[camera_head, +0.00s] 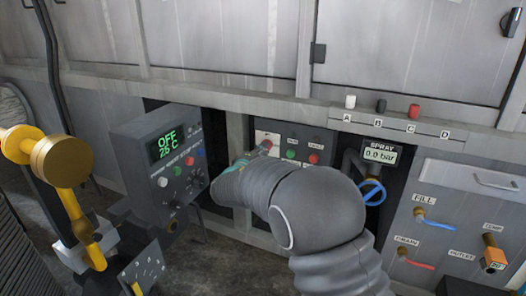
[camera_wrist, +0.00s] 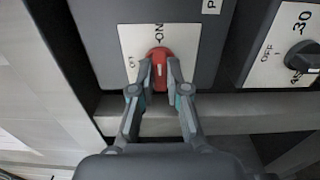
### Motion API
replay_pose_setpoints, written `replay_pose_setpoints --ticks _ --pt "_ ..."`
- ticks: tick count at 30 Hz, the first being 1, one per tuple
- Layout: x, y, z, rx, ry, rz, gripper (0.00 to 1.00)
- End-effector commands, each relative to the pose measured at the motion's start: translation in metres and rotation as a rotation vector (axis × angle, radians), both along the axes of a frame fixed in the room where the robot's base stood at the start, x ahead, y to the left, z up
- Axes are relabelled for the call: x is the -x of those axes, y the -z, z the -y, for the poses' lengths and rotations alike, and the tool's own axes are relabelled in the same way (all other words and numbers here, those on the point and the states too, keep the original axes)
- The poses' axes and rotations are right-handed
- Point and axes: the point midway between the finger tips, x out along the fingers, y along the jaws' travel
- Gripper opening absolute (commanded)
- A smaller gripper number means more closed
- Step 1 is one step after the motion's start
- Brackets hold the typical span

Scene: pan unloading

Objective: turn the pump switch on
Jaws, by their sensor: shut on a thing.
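The red switch (camera_wrist: 160,58) is a knob on a white plate (camera_wrist: 187,40) on a grey panel. In the wrist view, "ON" is printed above the knob and a small, hard-to-read word is on its left. A pale mark shows on the knob's lower part. My gripper (camera_wrist: 160,88) is shut on the red switch, one finger on each side. In the head view, the red switch (camera_head: 266,144) shows just past my gripper (camera_head: 245,160), and my arm hides much of the area below it.
A control box (camera_head: 140,150) reading "OFF 25 C" stands left of my gripper. Green (camera_head: 291,154) and red (camera_head: 314,158) buttons are to the right. Further right are a spray gauge (camera_head: 380,155) at 0.0 bar and a blue handwheel (camera_head: 371,192). A black knob (camera_wrist: 302,56) is nearby.

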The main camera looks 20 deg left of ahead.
Motion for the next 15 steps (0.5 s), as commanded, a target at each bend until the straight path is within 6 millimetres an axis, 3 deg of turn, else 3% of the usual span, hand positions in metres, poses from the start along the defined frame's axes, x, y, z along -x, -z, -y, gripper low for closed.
replay_pose_setpoints --ticks 15 --pt "-0.0001 0.0006 0.0003 -0.037 0.001 0.002 0.00"
